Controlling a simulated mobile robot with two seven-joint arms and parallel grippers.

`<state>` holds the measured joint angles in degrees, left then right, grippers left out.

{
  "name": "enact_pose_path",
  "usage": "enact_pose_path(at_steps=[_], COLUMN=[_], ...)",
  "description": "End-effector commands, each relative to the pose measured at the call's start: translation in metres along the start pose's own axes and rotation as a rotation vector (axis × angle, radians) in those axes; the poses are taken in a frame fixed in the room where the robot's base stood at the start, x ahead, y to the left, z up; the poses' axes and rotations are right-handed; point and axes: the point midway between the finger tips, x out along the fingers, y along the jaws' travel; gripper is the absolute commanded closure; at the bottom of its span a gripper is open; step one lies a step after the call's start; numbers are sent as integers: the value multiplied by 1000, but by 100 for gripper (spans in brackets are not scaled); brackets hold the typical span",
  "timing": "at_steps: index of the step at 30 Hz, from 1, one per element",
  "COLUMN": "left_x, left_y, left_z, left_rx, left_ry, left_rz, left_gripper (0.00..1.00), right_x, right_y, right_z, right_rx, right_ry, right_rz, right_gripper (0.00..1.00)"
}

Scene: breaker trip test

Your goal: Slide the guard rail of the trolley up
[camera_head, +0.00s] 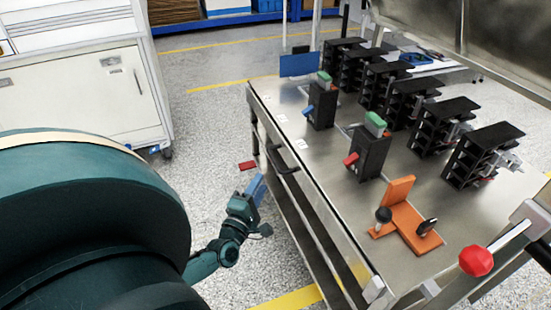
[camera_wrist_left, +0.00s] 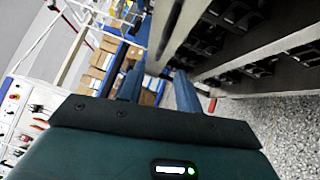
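The trolley (camera_head: 330,205) has a steel top and fills the right half of the head view. Long metal rails run along its left side below the top; I cannot tell for sure which is the guard rail. A dark handle (camera_head: 281,160) sticks out from that side. A small red piece (camera_head: 247,165) shows just left of the side, and a red piece also shows in the left wrist view (camera_wrist_left: 212,104). My left gripper (camera_head: 258,190) is beside the trolley's left side, below the top. In the wrist view its blue fingers (camera_wrist_left: 158,90) are apart with nothing between them. My right gripper is not in view.
Several black stands (camera_head: 485,153) and an orange fixture (camera_head: 410,218) stand on the top. A red knob (camera_head: 476,261) on a metal bar is at the lower right. A white cabinet (camera_head: 90,85) is at the left. Speckled floor (camera_head: 215,130) lies open between cabinet and trolley.

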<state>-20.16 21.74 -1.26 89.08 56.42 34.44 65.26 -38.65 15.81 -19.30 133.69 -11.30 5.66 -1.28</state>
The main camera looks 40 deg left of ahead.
Motion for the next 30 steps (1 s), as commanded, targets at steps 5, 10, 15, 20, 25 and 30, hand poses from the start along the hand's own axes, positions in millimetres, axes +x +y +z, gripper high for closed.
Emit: enact_pose_path(at_steps=[5,10,15,20,25,30], left_x=[40,73,95,103,104,104], left_y=[-2,-1,-2,-1,0,0], left_z=[0,0,0,1,1,1], left_rx=[1,3,4,4,4,4], left_ry=[0,-1,-1,-2,-2,-2], left_rz=[4,3,0,-2,-2,-2], left_gripper=[66,66,66,66,66,71], right_x=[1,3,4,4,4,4], right_y=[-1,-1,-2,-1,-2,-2], right_z=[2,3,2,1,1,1], right_rx=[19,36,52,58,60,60], right_ry=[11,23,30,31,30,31], right_rz=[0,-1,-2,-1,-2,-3], right_gripper=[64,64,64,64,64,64])
